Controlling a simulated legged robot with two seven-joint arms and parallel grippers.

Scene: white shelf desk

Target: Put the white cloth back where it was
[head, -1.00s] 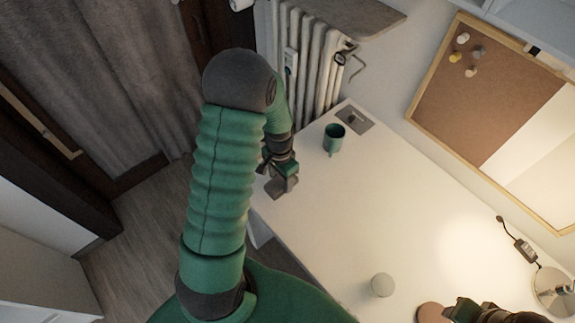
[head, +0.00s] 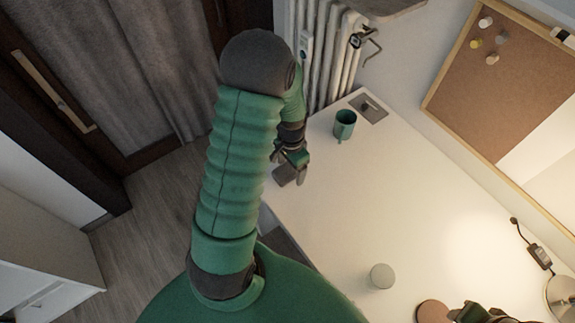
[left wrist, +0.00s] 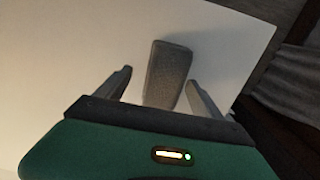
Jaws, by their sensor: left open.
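A grey, flat, oblong thing that may be the cloth, though it does not look white, lies near the desk's left edge in the head view (head: 285,176). In the left wrist view the grey thing (left wrist: 167,74) lies between the two fingers, with gaps on both sides. My left gripper (head: 297,170) is at this thing, and its open fingers (left wrist: 158,78) point at it. I cannot tell any touch. My right gripper (head: 470,312) is partly in view at the lower right, beside a reddish-brown disc (head: 432,313); its fingers are unclear.
The white desk (head: 400,190) is mostly clear in the middle. A green mug (head: 345,124) stands near a grey plate (head: 369,106) at the far corner. A pale round cup (head: 381,276) stands near the front. A lamp base (head: 562,298) and cable are at right.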

